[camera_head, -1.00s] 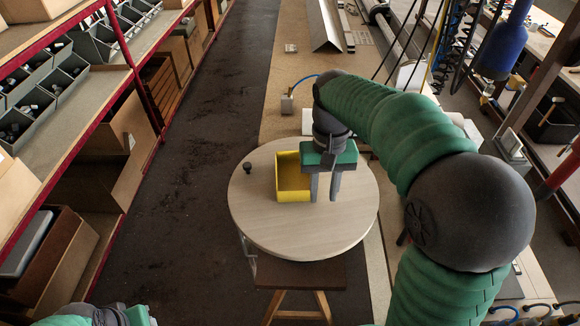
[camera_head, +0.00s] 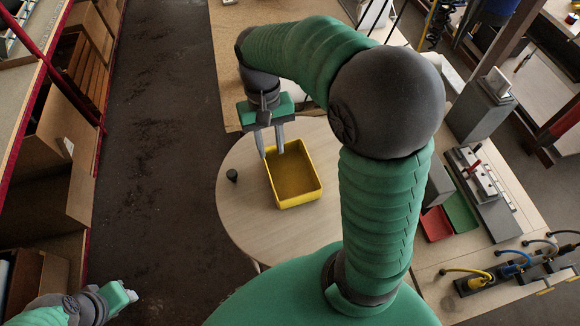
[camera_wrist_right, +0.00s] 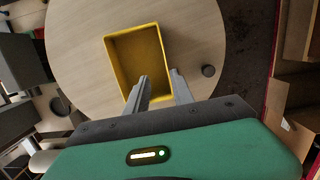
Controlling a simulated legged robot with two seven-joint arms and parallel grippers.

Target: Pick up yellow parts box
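The yellow parts box (camera_head: 296,200) is an open, empty-looking rectangular tray on a round wooden table. It also shows in the right wrist view (camera_wrist_right: 122,65). My right gripper (camera_head: 272,154) is at the box's far edge, pointing down. Its two grey fingers are apart with nothing clamped between them. In the right wrist view my right gripper (camera_wrist_right: 159,76) has one finger over the box and the other just outside its side wall. I cannot tell whether either touches. My left gripper (camera_head: 128,297) is at the lower left, away from the table, its fingers unclear.
A small dark knob-like object (camera_head: 232,175) stands on the round table (camera_head: 243,220) left of the box. A workbench with red (camera_head: 436,224) and green bins is on the right. Shelving with cardboard boxes (camera_head: 60,150) lines the left, beyond a dark floor aisle.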

